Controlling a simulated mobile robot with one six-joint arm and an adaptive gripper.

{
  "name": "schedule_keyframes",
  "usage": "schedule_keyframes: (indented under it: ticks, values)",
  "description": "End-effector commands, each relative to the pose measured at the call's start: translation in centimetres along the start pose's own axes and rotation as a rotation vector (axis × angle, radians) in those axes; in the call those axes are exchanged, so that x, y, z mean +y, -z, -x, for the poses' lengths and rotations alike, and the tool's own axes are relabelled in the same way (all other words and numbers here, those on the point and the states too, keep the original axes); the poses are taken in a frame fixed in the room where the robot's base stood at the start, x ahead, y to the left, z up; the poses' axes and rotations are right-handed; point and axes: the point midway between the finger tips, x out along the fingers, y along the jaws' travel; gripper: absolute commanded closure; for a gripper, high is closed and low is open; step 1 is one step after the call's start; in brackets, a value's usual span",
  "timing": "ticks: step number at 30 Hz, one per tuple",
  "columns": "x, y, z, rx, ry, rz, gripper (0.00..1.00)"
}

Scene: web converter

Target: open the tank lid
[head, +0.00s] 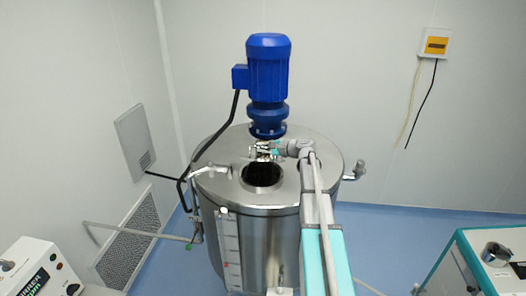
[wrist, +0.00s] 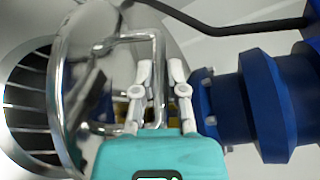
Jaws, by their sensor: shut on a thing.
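The steel tank (head: 262,235) stands in the middle of the head view. The round opening (head: 263,174) in its top is uncovered and dark inside. In the wrist view the opening (wrist: 22,112) shows a grating at the left. The shiny round lid (wrist: 82,50) stands raised beside it, between the opening and the blue motor. A bent metal handle (wrist: 128,38) sits on the lid. My gripper (wrist: 160,72) is shut on the handle, its fingers on either side of the bar. In the head view my gripper (head: 265,149) is behind the opening and hides much of the lid.
A blue motor (head: 268,75) stands on the tank top just behind my gripper, close to it in the wrist view. A black cable (head: 215,140) runs down from it. Pipe fittings (head: 355,170) flank the tank.

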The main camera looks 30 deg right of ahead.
Motion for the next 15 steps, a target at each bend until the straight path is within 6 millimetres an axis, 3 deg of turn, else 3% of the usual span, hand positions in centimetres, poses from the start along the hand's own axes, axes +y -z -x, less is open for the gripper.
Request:
schedule_keyframes:
  ticks: [1, 6, 15]
  values:
    - [-1.0, 0.2, -0.1, 0.001, 0.002, 0.000, 1.00]
    - [-2.0, 0.6, -0.3, 0.001, 0.002, 0.000, 1.00]
    - [-2.4, 0.8, -0.3, 0.002, 0.002, 0.000, 1.00]
